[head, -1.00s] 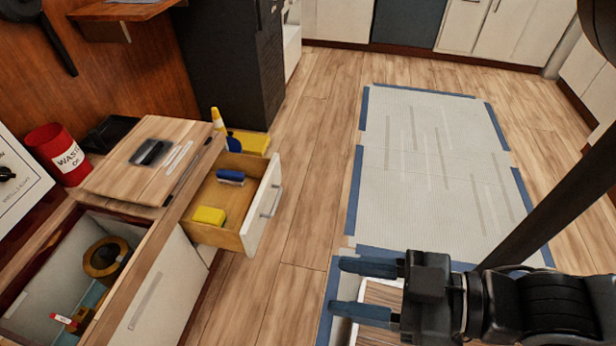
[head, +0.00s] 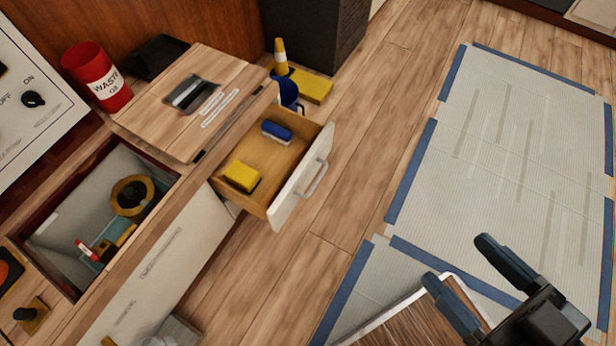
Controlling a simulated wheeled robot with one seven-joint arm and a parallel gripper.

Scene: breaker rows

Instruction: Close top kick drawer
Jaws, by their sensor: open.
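The top kick drawer (head: 302,176) is pulled open from the wooden cabinet in the head view, its white front and metal handle (head: 314,180) facing right. Inside lie a yellow sponge (head: 242,176) and a blue brush (head: 276,132). My gripper (head: 462,275) is at the lower right, over the floor and mat. Its two blue-grey fingers are apart with nothing between them. It is well to the right of the drawer and does not touch it.
A sunken bin (head: 62,222) opens in the counter at left. A wood-topped tray (head: 410,322) lies near my gripper. Floor (head: 345,205) between drawer and mat is clear.

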